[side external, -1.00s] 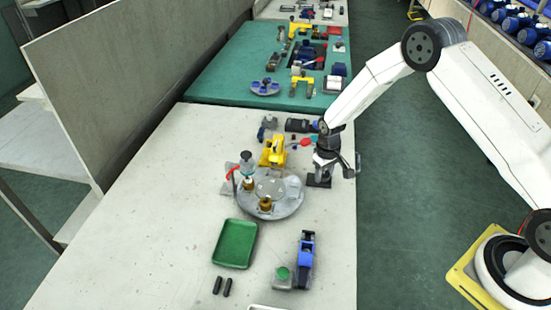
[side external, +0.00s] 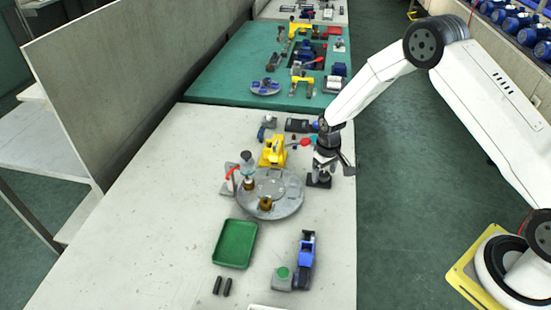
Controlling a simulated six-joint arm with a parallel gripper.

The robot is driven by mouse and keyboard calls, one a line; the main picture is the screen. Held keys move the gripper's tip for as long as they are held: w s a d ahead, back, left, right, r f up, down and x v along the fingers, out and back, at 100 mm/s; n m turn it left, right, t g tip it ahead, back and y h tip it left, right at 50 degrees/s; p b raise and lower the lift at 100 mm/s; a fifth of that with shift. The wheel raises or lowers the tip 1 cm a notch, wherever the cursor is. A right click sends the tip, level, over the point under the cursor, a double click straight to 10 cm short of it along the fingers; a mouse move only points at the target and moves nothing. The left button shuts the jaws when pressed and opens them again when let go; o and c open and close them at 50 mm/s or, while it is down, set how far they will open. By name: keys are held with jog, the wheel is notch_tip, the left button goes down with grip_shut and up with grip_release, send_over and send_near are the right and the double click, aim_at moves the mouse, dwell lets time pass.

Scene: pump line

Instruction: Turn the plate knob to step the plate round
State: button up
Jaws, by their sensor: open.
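The round grey plate (side external: 285,205) lies flat on the pale bench. It carries two brass-coloured holders (side external: 265,203), and a small bottle-like part with a dark top (side external: 247,166) stands at the back left one. A dark block (side external: 318,182) sits just right of the plate. My gripper (side external: 322,169) points down directly over this block, with open jaws at or close to its top. The plate knob is not clearly visible; it may be hidden between the jaws. I cannot tell whether the fingers touch anything.
A yellow clamp (side external: 273,152) stands behind the plate. In front are a green tray (side external: 234,244), a blue and black device (side external: 306,258), a box with a green button (side external: 282,278) and two black cylinders (side external: 222,287). Bare bench lies to the left.

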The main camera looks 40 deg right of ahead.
aim_at(324, 174)
jog(key=shift+r, duration=3.5)
jog(key=shift+r, duration=0.1)
jog(key=shift+s+a+r, duration=0.1)
jog(key=shift+s+r, duration=0.25)
jog(key=shift+r, duration=0.1)
jog(key=s+a+r+t, duration=0.1)
jog(key=s+r, duration=0.4)
jog(key=s, duration=0.5)
jog(key=s+a+r+t, duration=0.1)
jog(key=s+r, duration=0.4)
jog(key=s, duration=0.5)
jog(key=shift+a+r+t, duration=0.25)
jog(key=shift+a+t, duration=0.05)
jog(key=shift+a, duration=0.2)
